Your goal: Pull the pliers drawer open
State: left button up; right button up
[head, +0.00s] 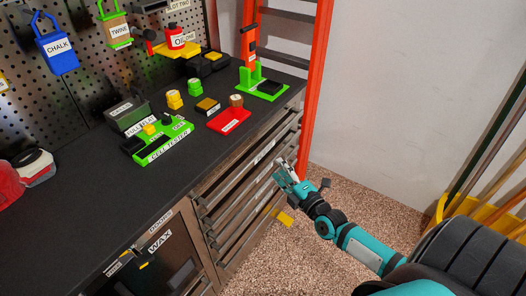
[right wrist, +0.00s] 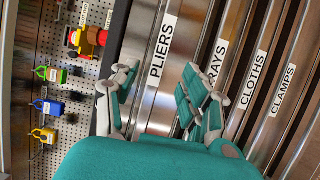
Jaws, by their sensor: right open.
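The pliers drawer (right wrist: 162,52) carries a white PLIERS label, which reads sideways in the right wrist view. It is a steel drawer front, the top one of the stack under the bench, and looks shut. In the head view its front (head: 264,152) is seen at a steep angle. My right gripper (head: 284,174) is open and empty in front of the drawer stack. In the right wrist view its two fingers (right wrist: 158,100) stand apart, one to each side of the PLIERS label. I cannot tell whether they touch the drawer. My left gripper is not in view.
Other drawers, labelled CLOTHS (right wrist: 255,80) and CLAMPS (right wrist: 283,97) among them, lie below. The dark bench top (head: 90,190) bears a green cell tester (head: 164,145) and a red tray (head: 229,120). An orange ladder (head: 318,80) stands beyond the bench's end. The speckled floor (head: 350,185) has free room.

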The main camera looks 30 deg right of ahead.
aim_at(265, 152)
jog(key=w+b, duration=0.1)
jog(key=w, duration=0.9)
jog(key=shift+w+d, duration=0.1)
jog(key=shift+w, duration=0.15)
grip_shut()
